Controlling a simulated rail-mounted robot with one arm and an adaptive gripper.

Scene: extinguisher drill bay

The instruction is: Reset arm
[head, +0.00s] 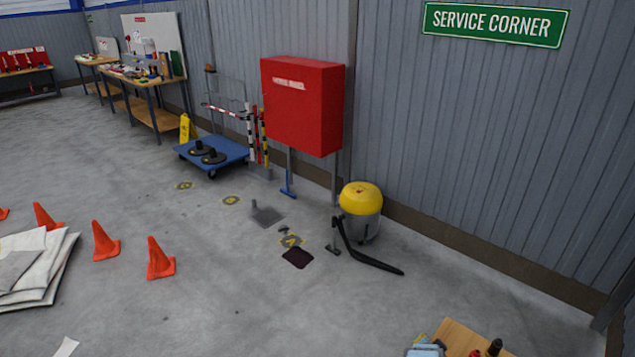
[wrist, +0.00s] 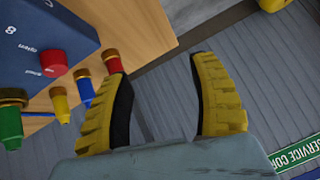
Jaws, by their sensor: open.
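My gripper (wrist: 162,72) shows in the wrist view with its two yellow ribbed fingers spread apart. Nothing is between them. At the bottom edge of the head view, a pale blue and yellow part may be my gripper, but too little of it shows to be sure. In the wrist view, a dark blue box (wrist: 40,45) with white marks is at the upper left. A red knob (wrist: 53,63) is on or beside it. Several coloured pieces with brass-like collars, including a blue one (wrist: 85,88), line a wooden surface (wrist: 140,30) left of the fingers.
In the head view, a wooden top (head: 458,338) is at the bottom edge. A yellow-topped vacuum (head: 361,198) with a black hose stands below a red cabinet (head: 302,105). Orange cones (head: 160,258) and stacked sheets (head: 38,265) lie left. A blue trolley (head: 225,150) is by the wall.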

